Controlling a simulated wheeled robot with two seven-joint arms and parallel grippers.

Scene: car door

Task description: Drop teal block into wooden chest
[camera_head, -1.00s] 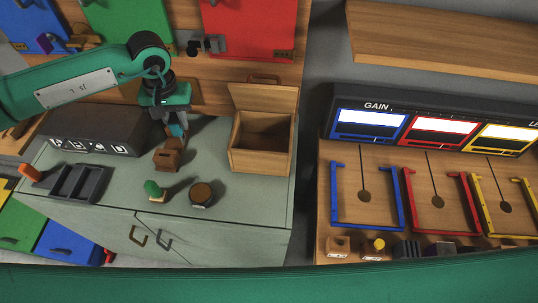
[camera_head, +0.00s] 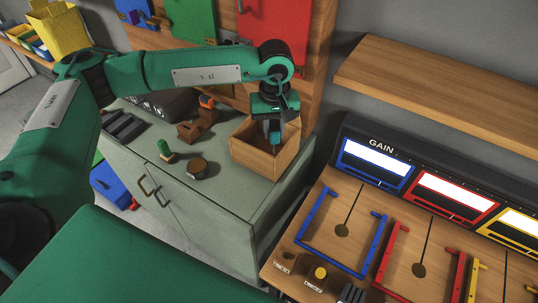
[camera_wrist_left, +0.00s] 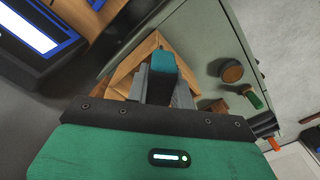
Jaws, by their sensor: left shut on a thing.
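My left gripper (camera_head: 272,133) is shut on the teal block (camera_head: 276,131) and holds it over the mouth of the wooden chest (camera_head: 262,165). The block also shows between the fingers in the left wrist view (camera_wrist_left: 162,66), with the chest's wooden wall (camera_wrist_left: 128,66) around and below it. The chest stands at the right end of the grey-green cabinet top, and the arm hides its lid. Whether the block is below the rim I cannot tell. My right gripper is not in view.
A green-topped piece (camera_head: 165,149) and a round wooden piece (camera_head: 197,167) sit on the cabinet top (camera_head: 225,185) left of the chest. A brown wooden block (camera_head: 197,126) is behind them. A console with coloured frames (camera_head: 375,215) stands to the right, below a wooden shelf (camera_head: 440,85).

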